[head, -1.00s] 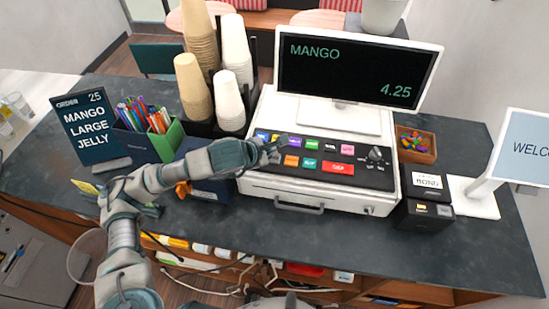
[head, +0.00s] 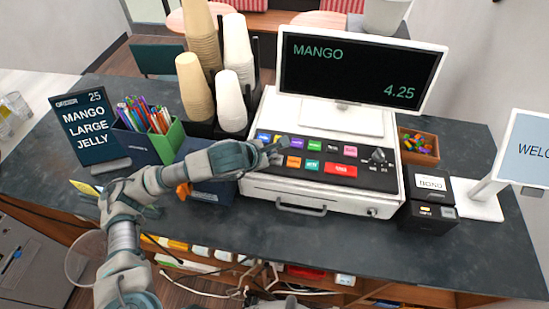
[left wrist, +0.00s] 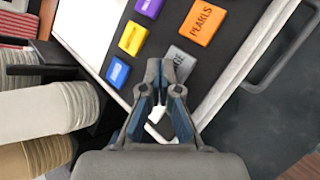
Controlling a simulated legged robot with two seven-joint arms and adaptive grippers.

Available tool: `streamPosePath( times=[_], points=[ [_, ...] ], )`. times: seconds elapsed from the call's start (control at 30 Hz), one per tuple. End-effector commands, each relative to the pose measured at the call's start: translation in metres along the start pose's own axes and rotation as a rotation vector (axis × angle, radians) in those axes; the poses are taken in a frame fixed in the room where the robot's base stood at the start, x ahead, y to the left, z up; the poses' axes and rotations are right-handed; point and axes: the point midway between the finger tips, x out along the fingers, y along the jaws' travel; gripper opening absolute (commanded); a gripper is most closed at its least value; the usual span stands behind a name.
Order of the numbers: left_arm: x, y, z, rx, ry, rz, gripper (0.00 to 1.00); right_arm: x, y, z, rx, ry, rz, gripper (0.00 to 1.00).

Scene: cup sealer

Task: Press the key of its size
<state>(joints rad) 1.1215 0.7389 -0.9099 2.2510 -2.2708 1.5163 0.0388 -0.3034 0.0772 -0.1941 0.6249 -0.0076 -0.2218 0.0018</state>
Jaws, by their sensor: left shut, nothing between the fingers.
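The register (head: 318,198) carries a black key panel with coloured keys. The order sign (head: 92,130) reads 25, MANGO, LARGE, JELLY. The screen (head: 360,72) reads MANGO and 4.25. My left gripper (head: 276,150) is shut and empty at the left end of the keys. In the left wrist view its fingertips (left wrist: 165,74) are over or beside a grey key (left wrist: 181,62), partly hiding its label; I cannot tell if they touch it. The orange PEARLS key (left wrist: 203,22) lies beside the grey key. Purple, yellow and blue keys (left wrist: 117,72) lie to the left. My right gripper is not in view.
Cup stacks (head: 195,88) stand behind my left forearm, beside a pen holder (head: 168,140). A candy box (head: 418,148) and a black card box (head: 428,200) stand right of the register. The counter front (head: 330,238) is clear.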

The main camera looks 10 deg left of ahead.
Motion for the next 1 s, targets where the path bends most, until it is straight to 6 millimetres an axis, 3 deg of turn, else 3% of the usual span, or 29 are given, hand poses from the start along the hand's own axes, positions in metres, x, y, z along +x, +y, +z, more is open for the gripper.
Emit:
streamPosePath(
  times=[1.0],
  points=[
    [0.0033, -0.0027, 0.0003, 0.001, 0.002, -0.001, 0.00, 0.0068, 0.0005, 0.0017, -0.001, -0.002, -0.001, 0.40]
  ],
)
